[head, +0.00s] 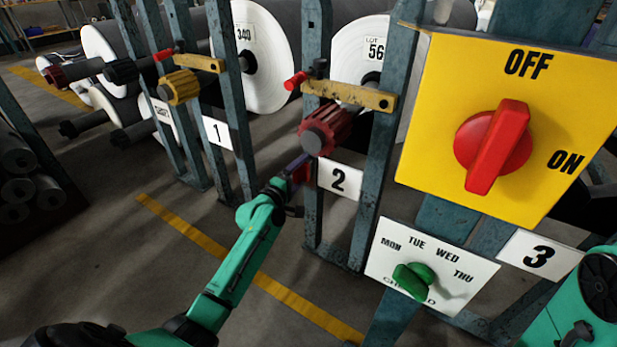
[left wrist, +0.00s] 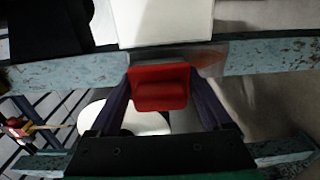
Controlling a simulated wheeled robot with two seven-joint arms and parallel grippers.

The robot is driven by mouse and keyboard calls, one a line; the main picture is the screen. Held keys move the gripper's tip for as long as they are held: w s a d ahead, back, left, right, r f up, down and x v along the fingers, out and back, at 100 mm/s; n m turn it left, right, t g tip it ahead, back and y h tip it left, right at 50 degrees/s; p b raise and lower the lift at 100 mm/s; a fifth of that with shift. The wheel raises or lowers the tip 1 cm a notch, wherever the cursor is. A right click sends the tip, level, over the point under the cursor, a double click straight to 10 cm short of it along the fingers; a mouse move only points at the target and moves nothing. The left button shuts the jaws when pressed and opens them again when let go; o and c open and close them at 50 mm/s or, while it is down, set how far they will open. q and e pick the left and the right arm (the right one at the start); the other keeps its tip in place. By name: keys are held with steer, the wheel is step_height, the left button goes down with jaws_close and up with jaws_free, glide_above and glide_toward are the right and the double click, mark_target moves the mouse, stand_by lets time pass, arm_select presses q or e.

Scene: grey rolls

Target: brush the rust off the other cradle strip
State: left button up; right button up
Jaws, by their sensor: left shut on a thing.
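My left gripper (head: 298,172) is beside the number 2 plate (head: 339,180), just below the dark red ribbed knob (head: 325,130). In the left wrist view its two dark fingers (left wrist: 163,95) are shut on a red block-like thing (left wrist: 160,88). This may be the brush's handle; I cannot make out any bristles. Beyond it a teal beam (left wrist: 90,68) crosses the view, with a brownish patch (left wrist: 205,55) by a white plate (left wrist: 165,22). I cannot tell whether that patch is rust or which part is a cradle strip. My right gripper is out of view.
Teal posts (head: 227,100) carry yellow latch bars (head: 350,93) and big rolls (head: 262,55). A yellow OFF/ON panel (head: 420,150) with a red switch (head: 493,147) and a weekday dial (head: 413,281) stand at right. Open floor (head: 110,270) lies at left.

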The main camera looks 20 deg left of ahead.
arm_select(q)
steer(key=shift+w+a, duration=0.1)
steer(key=shift+a, duration=0.35)
steer(key=shift+a+r, duration=0.1)
steer(key=shift+r, duration=0.05)
steer(key=s+p, duration=0.1)
steer(key=s, duration=0.3)
steer(key=s+p, duration=0.1)
steer(key=s, duration=0.1)
steer(key=shift+a+p, duration=0.35)
steer(key=shift+a, duration=0.05)
steer(key=s, duration=0.3)
steer(key=shift+a+p, duration=0.2)
steer(key=shift+p, duration=0.15)
